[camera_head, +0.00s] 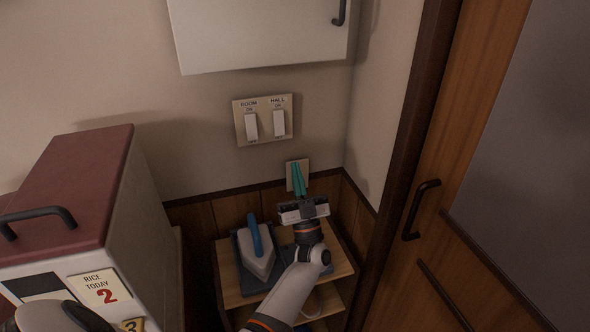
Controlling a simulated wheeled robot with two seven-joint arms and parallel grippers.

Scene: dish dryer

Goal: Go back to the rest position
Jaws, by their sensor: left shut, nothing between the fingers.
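My left gripper (299,180) is at the middle of the head view, on a white arm that comes up from the bottom edge. Its teal fingers are together, point up and hold nothing. The fingers overlap a small beige wall plate (290,184) in the picture; I cannot tell whether they touch it. The gripper shows above the right part of a wooden shelf stand (231,299). My right gripper is not in view.
An iron with a blue handle (257,252) is on the stand, left of my arm. A red-topped box (72,180) stands at left. Two wall switches (264,120) and a white cabinet (262,35) are above. A wooden door (440,215) is at right.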

